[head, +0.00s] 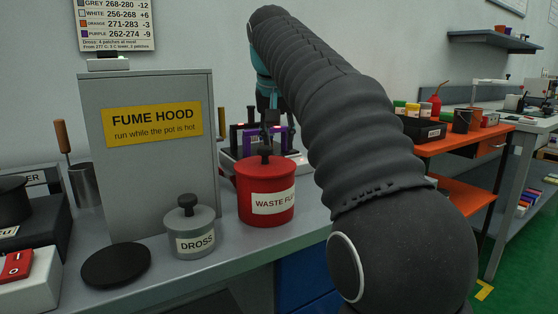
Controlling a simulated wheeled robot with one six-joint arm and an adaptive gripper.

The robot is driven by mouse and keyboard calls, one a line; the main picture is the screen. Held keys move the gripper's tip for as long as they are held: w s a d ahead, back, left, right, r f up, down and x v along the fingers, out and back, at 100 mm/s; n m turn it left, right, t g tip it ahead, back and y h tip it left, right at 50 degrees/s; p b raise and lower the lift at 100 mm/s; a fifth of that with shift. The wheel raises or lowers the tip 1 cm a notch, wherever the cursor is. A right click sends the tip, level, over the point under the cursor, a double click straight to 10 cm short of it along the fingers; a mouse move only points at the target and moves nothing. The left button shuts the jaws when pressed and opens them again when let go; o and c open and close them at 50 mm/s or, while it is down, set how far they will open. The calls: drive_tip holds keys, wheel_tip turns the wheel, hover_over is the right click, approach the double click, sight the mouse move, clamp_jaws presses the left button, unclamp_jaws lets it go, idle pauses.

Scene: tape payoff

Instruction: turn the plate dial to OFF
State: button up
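I cannot make out the plate dial or an OFF mark in the head view. My gripper (270,112) hangs below the teal wrist at the far end of my arm. It is over a grey unit (300,162) that carries dark and purple blocks and small red lights. The fingers are small, dark and partly merged with the blocks, so I cannot tell their opening or whether they touch anything. My arm covers the right part of this unit, and a red pot hides its front.
The red WASTE FLUX pot (265,195), grey DROSS pot (191,228) and black disc (116,265) stand on the bench before the grey FUME HOOD box (150,160). A red rocker switch (16,266) is far left. An orange table (458,150) stands right.

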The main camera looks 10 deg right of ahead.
drive_tip(key=shift+b+x, duration=0.4)
drive_tip(key=shift+x, duration=1.55)
clamp_jaws()
